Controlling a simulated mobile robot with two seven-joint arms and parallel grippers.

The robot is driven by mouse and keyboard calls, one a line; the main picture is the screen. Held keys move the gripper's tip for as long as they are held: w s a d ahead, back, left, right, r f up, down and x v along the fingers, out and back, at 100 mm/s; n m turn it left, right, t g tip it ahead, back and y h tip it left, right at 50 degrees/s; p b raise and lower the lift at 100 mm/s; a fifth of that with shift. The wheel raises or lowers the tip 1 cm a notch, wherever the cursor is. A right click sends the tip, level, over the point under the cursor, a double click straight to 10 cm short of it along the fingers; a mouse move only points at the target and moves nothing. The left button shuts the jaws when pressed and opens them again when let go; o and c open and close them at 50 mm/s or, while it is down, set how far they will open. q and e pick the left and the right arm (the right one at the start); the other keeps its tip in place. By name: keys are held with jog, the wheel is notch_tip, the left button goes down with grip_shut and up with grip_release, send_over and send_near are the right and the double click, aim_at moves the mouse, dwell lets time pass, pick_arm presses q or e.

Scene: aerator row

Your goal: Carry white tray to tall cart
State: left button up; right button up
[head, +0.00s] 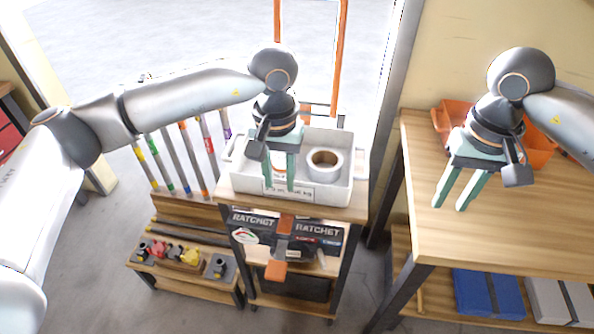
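The white tray (232,180) sits on the wooden top of a narrow rack (350,213) in the middle of the head view. It holds a white ring-shaped roll (325,165) on its right side. My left gripper (279,186) is over the tray, pointing down, with a gap between its green fingers. It hides part of the tray's inside and front wall; I cannot tell whether the fingers touch the tray. My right gripper (449,206) is open and empty above the wooden table on the right. I cannot tell which stand is the tall cart.
The wooden table (530,230) has an orange bin (448,118) at its back. An orange upright frame (340,60) stands behind the tray. Ratchet boxes (316,233) lie under the rack top. A low bench (165,262) with colored parts is at left. Open floor lies beyond.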

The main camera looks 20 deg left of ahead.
notch_tip(320, 180, up, 8)
jog(key=shift+a+f, duration=0.1)
jog(key=shift+f, duration=0.05)
dwell(0.6)
